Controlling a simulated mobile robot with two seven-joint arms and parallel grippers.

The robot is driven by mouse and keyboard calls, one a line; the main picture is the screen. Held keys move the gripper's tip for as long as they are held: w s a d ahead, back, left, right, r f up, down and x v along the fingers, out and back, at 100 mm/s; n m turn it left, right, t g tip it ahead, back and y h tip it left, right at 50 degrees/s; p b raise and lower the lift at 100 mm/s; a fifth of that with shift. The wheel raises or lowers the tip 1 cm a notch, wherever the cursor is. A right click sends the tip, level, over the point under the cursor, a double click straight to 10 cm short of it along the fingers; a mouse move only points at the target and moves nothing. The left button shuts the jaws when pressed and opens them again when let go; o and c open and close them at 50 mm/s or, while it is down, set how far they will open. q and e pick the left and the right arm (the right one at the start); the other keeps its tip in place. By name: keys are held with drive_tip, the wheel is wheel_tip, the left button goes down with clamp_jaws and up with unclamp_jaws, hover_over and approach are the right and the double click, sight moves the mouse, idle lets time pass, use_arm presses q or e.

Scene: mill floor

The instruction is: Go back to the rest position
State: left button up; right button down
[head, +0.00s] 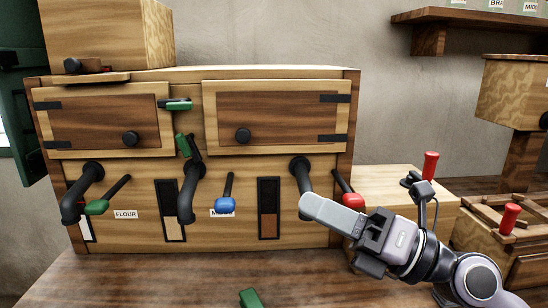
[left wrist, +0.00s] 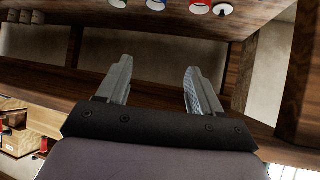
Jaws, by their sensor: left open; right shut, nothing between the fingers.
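My right gripper (head: 334,215) is shut and empty in the head view. It points left, in front of the lower right of the wooden cabinet, near the right black spout (head: 303,185) and the red-knobbed lever (head: 350,200). I cannot tell whether it touches either. My left gripper (left wrist: 156,82) shows only in the left wrist view. Its two grey fingers are apart with nothing between them, below a wooden shelf.
The cabinet (head: 183,232) has two doors, black spouts and levers with green and blue knobs. A green object (head: 250,298) lies at the front edge of the wooden table (head: 150,285). Wooden boxes with red handles (head: 508,218) stand at the right.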

drive_tip(key=w+d+f+m+t+h+p, duration=0.15)
drive_tip(key=d+f+m+t+h, duration=0.4)
drive_tip(key=f+m, duration=0.6)
drive_tip(key=d+f+m+t+h+p, duration=0.35)
drive_tip(key=f+m+h, duration=0.35)
drive_tip(key=m, duration=0.9)
use_arm(q)
drive_tip(key=r, duration=0.1)
drive_tip(key=r+p, duration=0.1)
drive_tip(key=r, duration=0.1)
drive_tip(key=a+r, duration=0.1)
drive_tip(key=r, duration=0.1)
drive_tip(key=shift+s+r+p, duration=0.25)
drive_tip(key=shift+s+p, duration=0.05)
drive_tip(key=shift+p, duration=0.1)
use_arm(e)
drive_tip(key=s+d+f+m+g+h, duration=0.2)
drive_tip(key=s+f+m, duration=0.3)
drive_tip(key=s+f, duration=0.3)
drive_tip(key=s+d+f+m+g+h, duration=0.3)
drive_tip(key=s+f+m+g, duration=0.2)
drive_tip(key=s+f, duration=0.3)
wheel_tip(320, 180, down, 4)
drive_tip(key=shift+f+m, duration=0.15)
drive_tip(key=shift+m, duration=0.2)
use_arm(q)
drive_tip(key=shift+d, duration=0.1)
drive_tip(key=shift+c, duration=0.3)
use_arm(e)
drive_tip(key=shift+s+d, duration=0.1)
